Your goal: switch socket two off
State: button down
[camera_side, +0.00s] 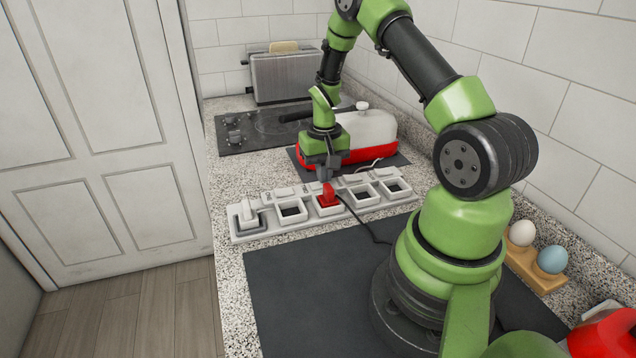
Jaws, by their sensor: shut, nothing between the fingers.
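A white power strip (266,233) lies across the grey speckled counter with several sockets in a row. A white plug (248,211) sits in the leftmost socket and a red plug (327,197) in the middle one. The other sockets look empty. Small switches lie along the strip's far side; their positions and any numbers are too small to read. My gripper (324,178) points down, shut and empty, just above the far side of the strip, behind the red plug. I cannot tell whether it touches the strip; part of the strip behind the red plug is hidden.
A red and white appliance (372,132) stands on a dark mat behind my gripper. A toaster (287,77) and black hob (262,130) are at the back. A dark cable (366,226) runs forward from the red plug. An egg holder (535,269) with eggs is at right.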

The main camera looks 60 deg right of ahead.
jog(key=shift+f, duration=0.35)
jog(key=shift+r, duration=3.55)
